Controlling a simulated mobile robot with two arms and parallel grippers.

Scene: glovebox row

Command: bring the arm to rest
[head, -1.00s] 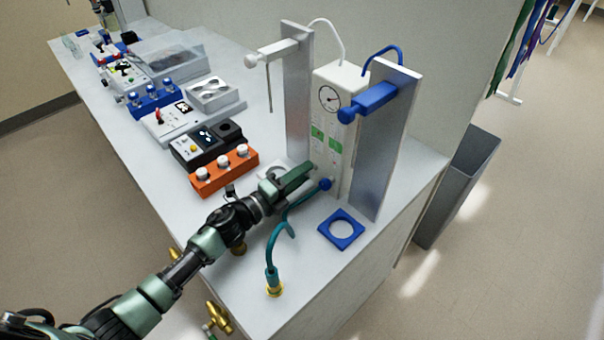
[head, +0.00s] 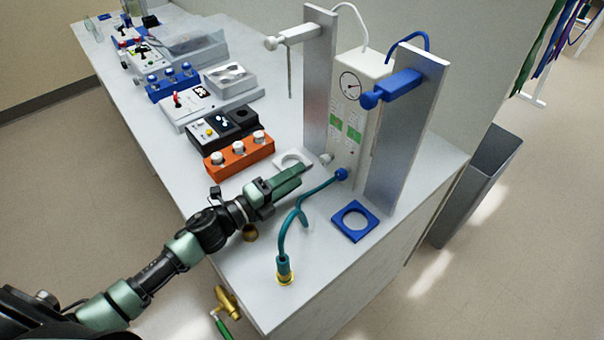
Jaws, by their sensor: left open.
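My left arm comes in from the lower left over the bench's near corner. Its gripper (head: 290,181) is open and seems to hold nothing. Its fingers point right, toward the white gauge box (head: 358,120), with a gap to the box's white knob (head: 326,158). The far finger hides part of the white square ring (head: 291,160). The teal hose (head: 291,221) with its blue end fitting (head: 341,174) runs just right of the fingers. My right gripper is not in view.
An orange rack (head: 238,158) with white-capped vials and a black device (head: 222,128) stand behind the gripper. Two metal posts with a white arm (head: 293,36) and a blue arm (head: 393,87) flank the box. A blue square ring (head: 355,221) lies at the right. A grey bin (head: 476,185) stands on the floor.

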